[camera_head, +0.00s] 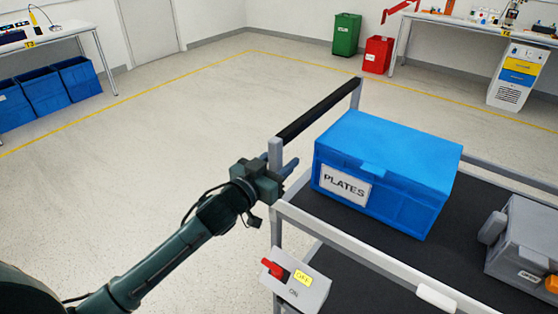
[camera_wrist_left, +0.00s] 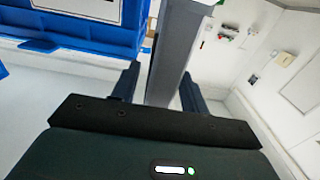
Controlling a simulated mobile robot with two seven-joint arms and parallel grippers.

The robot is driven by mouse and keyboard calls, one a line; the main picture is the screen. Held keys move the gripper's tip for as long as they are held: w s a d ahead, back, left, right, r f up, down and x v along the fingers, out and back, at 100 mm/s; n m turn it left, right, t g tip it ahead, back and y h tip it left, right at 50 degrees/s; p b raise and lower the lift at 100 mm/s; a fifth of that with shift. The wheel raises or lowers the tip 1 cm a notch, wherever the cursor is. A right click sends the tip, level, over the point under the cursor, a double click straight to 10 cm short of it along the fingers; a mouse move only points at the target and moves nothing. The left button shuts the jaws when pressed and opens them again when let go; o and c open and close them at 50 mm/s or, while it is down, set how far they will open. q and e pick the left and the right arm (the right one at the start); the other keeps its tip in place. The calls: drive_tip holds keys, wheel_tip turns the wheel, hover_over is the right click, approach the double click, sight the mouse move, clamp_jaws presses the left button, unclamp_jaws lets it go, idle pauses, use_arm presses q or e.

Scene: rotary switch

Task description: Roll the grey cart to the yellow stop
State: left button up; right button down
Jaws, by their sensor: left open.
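The grey cart (camera_head: 350,245) fills the lower right of the head view, with a grey frame, dark shelves and a black bar (camera_head: 315,110) at its far left end. My left gripper (camera_head: 278,166) is at the cart's near left corner post. In the left wrist view, its open fingers (camera_wrist_left: 158,88) stand on either side of a grey post (camera_wrist_left: 172,60), which appears between them. Contact cannot be told. No separate yellow stop is clear; a yellow floor line (camera_head: 200,69) runs across the room. My right gripper is not in view.
A blue box labelled PLATES (camera_head: 400,150) and a grey case (camera_head: 525,245) sit on the cart. A switch box with a red lever (camera_head: 272,267) is on its near side. Green (camera_head: 346,34) and red bins (camera_head: 378,55) stand at the back. Floor left of the cart is clear.

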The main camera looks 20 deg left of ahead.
use_arm(q)
clamp_jaws()
idle(0.4)
